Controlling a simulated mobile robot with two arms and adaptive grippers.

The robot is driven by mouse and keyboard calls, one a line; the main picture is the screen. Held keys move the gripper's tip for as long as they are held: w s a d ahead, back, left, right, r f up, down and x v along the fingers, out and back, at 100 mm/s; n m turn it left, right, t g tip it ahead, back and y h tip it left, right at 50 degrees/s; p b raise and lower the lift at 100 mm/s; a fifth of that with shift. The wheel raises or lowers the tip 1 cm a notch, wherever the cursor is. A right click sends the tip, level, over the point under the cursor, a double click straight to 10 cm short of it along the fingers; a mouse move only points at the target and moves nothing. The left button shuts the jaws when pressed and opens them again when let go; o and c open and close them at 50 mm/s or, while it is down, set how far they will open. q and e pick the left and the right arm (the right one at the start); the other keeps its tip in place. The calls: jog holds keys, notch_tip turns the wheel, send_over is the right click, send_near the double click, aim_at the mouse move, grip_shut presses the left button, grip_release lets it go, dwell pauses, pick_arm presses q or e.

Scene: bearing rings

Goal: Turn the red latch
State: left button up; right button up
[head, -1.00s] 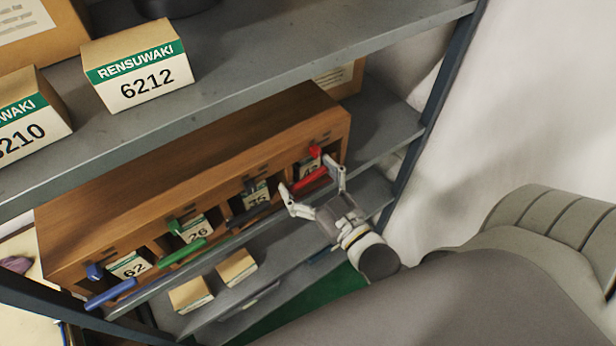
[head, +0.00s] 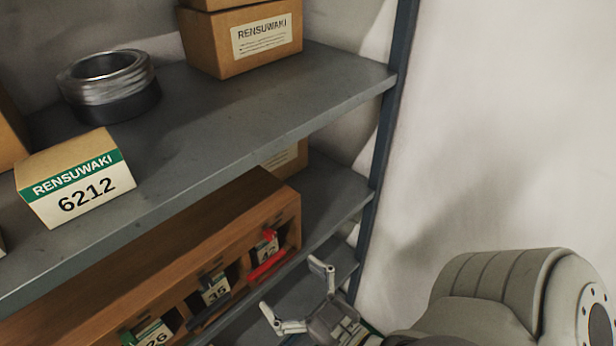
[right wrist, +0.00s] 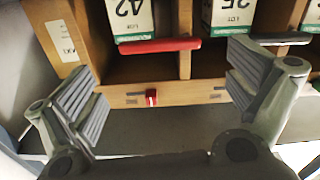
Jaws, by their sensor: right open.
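The red latch (head: 268,236) is a small tab on the upper front rail of the wooden cabinet, above the right-hand compartment. In the right wrist view, which is upside down, the latch (right wrist: 151,97) stands upright beside a dark slot. A red bar (head: 267,266) crosses the front of that compartment and also shows in the right wrist view (right wrist: 160,46). My right gripper (head: 293,287) is open and empty, in front of and below the red bar. In the right wrist view its fingers (right wrist: 165,92) stand wide apart on either side of the latch, not touching it. My left gripper is out of view.
The wooden cabinet (head: 190,262) sits under a grey shelf (head: 240,130) that overhangs it. That shelf carries a 6212 box (head: 75,180), metal rings (head: 108,85) and a brown box (head: 243,38). A dark shelf post (head: 382,130) stands to the right.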

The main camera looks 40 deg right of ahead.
jog(key=shift+s+d, duration=0.2)
jog(key=shift+s, duration=2.3)
